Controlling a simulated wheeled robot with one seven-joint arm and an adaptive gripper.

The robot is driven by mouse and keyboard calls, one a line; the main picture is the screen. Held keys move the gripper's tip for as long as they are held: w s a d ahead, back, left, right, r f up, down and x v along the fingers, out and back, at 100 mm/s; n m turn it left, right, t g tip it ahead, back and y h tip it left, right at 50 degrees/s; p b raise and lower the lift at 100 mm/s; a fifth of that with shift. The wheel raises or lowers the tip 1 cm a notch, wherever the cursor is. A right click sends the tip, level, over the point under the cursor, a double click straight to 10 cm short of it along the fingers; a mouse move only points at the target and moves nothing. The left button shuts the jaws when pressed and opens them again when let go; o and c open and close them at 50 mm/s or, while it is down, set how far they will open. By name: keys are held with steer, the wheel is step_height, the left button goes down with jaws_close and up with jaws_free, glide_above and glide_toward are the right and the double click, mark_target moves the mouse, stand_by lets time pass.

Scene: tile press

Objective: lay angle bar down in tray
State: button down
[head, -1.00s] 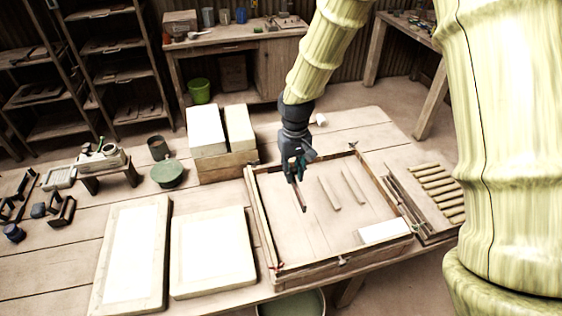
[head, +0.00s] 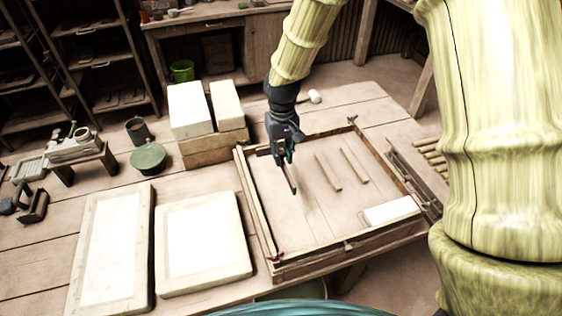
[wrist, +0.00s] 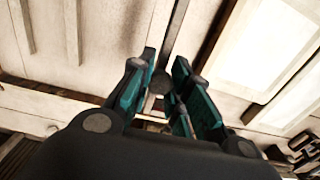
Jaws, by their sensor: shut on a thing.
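The tray (head: 262,222) is a shallow wooden frame on the table in the head view. My gripper (head: 284,152) is over its back left part, fingers pointing down. It is shut on the angle bar (head: 291,180), a thin dark bar with a reddish tint that slants down towards the tray floor. I cannot tell whether its lower end touches the floor. In the wrist view, the angle bar (wrist: 177,35) runs up from between the teal fingers (wrist: 160,88) of my gripper; its near part is hidden there.
Two wooden strips (head: 328,172) (head: 354,165) and a white block (head: 391,210) lie in the tray. Dark bars (head: 412,180) and several rods (head: 431,157) lie to its right. White-topped slabs (head: 203,246) are left, tall blocks (head: 190,110) behind left. The tray's front middle is clear.

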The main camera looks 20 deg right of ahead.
steer(key=shift+s+f+b, duration=0.1)
steer(key=shift+f+b, duration=0.2)
steer(key=shift+f, duration=0.1)
steer(key=shift+f, duration=0.1)
steer(key=shift+f+b, duration=1.8)
steer(key=shift+f, duration=0.2)
steer(key=shift+f+b, duration=0.5)
steer(key=shift+f, duration=1.4)
steer(key=shift+f, duration=0.25)
steer(key=c, duration=1.3)
jaws_free()
steer(key=shift+o, duration=0.2)
